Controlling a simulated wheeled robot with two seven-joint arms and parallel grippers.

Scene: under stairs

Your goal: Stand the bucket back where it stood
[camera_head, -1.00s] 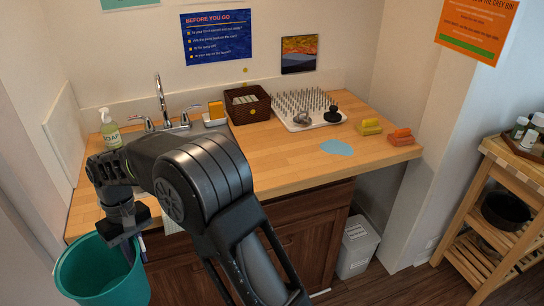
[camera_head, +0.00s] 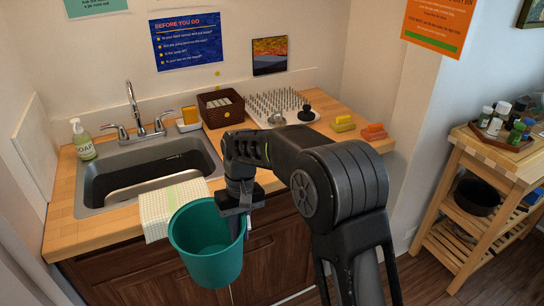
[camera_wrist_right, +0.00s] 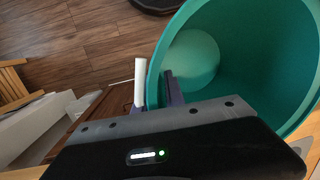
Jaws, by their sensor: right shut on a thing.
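The teal bucket (camera_head: 212,262) hangs upright in front of the sink cabinet, above the floor. It looks empty in the head view. My right gripper (camera_head: 243,217) is shut on the bucket's right rim. In the right wrist view the bucket (camera_wrist_right: 240,50) fills the upper right, with one finger of my right gripper (camera_wrist_right: 158,92) inside the wall and one outside. My left gripper is not in view.
The counter holds a sink (camera_head: 150,170), a towel (camera_head: 168,205) over its front edge, a soap bottle (camera_head: 83,140), a basket (camera_head: 221,110) and a spiked tray (camera_head: 285,108). A wooden cart (camera_head: 480,190) stands right. Wood floor (camera_head: 415,280) shows between cabinet and cart.

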